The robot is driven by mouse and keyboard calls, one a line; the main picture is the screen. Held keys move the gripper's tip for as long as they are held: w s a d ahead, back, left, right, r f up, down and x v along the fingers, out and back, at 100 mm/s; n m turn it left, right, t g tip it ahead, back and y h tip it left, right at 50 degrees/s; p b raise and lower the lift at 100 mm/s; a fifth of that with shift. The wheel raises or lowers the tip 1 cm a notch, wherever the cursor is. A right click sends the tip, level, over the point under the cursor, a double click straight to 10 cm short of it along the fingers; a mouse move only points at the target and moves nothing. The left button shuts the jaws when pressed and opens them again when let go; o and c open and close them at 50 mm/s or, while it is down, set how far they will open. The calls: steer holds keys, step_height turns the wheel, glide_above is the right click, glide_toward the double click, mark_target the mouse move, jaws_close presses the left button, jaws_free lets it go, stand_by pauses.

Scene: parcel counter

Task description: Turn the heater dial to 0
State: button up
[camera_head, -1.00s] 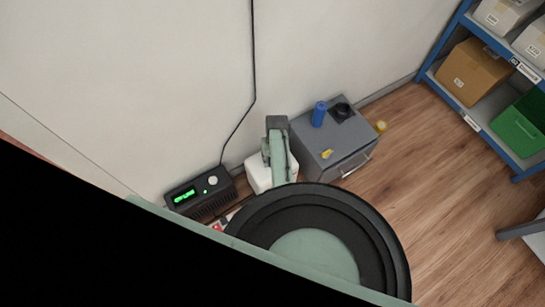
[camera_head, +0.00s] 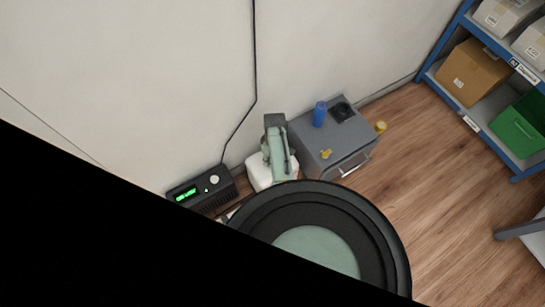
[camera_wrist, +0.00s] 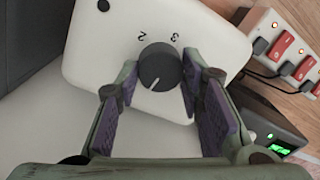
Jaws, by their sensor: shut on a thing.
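The heater is a white box (camera_head: 259,174) on the floor by the wall in the head view, partly hidden under my arm. In the wrist view its white face (camera_wrist: 100,45) carries a round black dial (camera_wrist: 160,67). A pale pointer line on the dial points down and to the left in the picture. The marks 2 and 3 show just above the dial; no 0 can be made out. My gripper (camera_wrist: 159,72) has one finger on each side of the dial and is shut on it.
A grey cabinet (camera_head: 328,148) with a blue can (camera_head: 319,114) on it stands right of the heater. A black device (camera_head: 201,187) with a green display sits left. A power strip (camera_wrist: 285,52) with red switches lies beside the heater. Open wooden floor lies toward the shelf (camera_head: 468,118).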

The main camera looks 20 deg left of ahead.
steer(key=shift+n, duration=0.3)
stand_by(0.4)
steer(key=o, duration=1.2)
steer(key=shift+c, duration=0.2)
steer(key=shift+r, duration=0.1)
step_height(320, 180, up, 12)
steer(key=shift+w, duration=0.35)
